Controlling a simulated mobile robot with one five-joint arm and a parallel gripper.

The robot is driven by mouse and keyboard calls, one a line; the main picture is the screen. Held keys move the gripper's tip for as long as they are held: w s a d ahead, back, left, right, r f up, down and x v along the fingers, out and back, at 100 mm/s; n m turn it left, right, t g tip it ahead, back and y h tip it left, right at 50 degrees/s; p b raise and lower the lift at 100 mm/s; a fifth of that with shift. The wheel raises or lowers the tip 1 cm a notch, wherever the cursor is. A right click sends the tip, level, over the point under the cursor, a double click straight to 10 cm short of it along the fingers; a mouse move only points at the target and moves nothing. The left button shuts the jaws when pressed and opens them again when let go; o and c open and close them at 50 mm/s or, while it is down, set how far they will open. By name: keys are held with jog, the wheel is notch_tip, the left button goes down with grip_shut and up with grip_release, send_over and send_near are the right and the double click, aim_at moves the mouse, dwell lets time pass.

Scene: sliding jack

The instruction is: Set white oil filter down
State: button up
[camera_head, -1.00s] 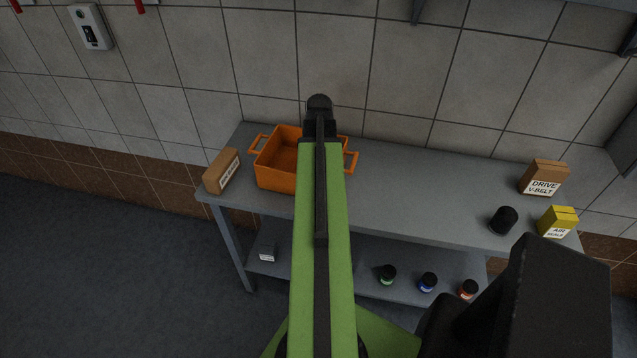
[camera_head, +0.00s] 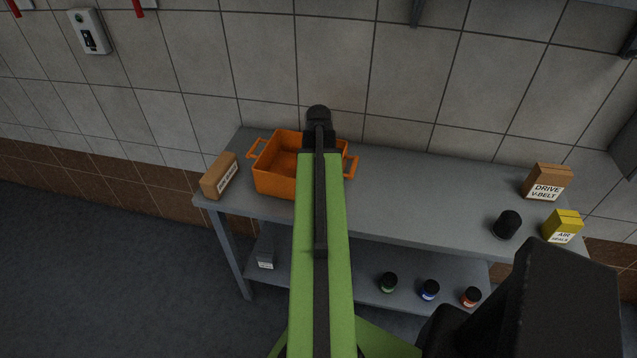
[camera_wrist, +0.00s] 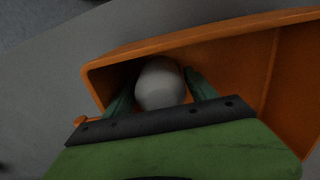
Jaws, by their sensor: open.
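The white oil filter (camera_wrist: 160,84) shows in the wrist view as a pale round shape inside the orange crate (camera_wrist: 150,48), near one of its corners. My gripper (camera_wrist: 160,82) is open, with one green finger on each side of the filter. I cannot tell whether the fingers touch it. In the head view, the orange crate (camera_head: 272,180) stands on the left part of the grey bench, and my green arm reaches over its right part. The filter and the fingertips are hidden there behind my arm.
A brown box (camera_head: 219,177) stands left of the crate. At the bench's right end are a drive belt box (camera_head: 547,182), a black cylinder (camera_head: 507,225) and a yellow box (camera_head: 563,226). The bench middle (camera_head: 420,195) is clear. Several small jars stand on the lower shelf (camera_head: 340,275).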

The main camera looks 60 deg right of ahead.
notch_tip(320, 180, up, 12)
jog(key=p, duration=1.1)
jog(key=shift+f, duration=0.1)
